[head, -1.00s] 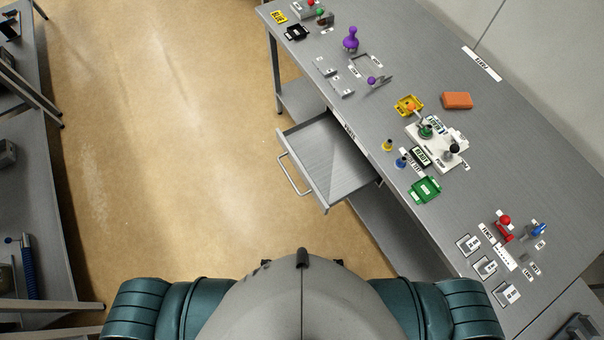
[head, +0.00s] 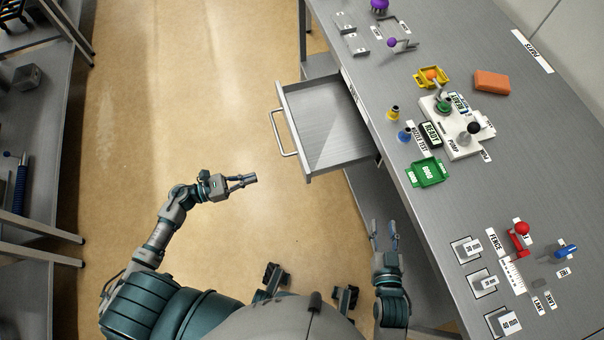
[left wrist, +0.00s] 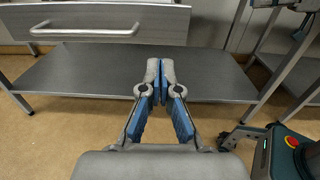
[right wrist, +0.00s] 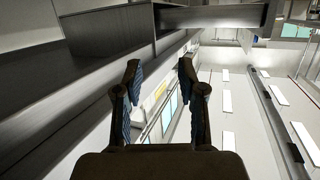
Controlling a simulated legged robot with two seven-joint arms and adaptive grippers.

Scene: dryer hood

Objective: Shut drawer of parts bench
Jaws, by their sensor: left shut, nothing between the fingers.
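The drawer (head: 325,124) of the parts bench (head: 408,189) is pulled out on the bench's left side. It is empty, with a bar handle (head: 284,133) on its front. In the left wrist view the handle (left wrist: 85,31) and drawer front (left wrist: 150,22) are at the upper left. My left gripper (head: 251,179) is shut and empty, over the floor below and left of the handle, apart from it. My right gripper (head: 383,225) is open and empty beside the bench edge, below the drawer. The right wrist view shows its parted fingers (right wrist: 160,75).
The bench top holds a green tray (head: 426,172), a pump unit (head: 458,128), an orange block (head: 491,83) and several small knobs and switches. A lower shelf (left wrist: 130,75) lies under the drawer. Another bench (head: 35,130) stands at the far left. The floor between is clear.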

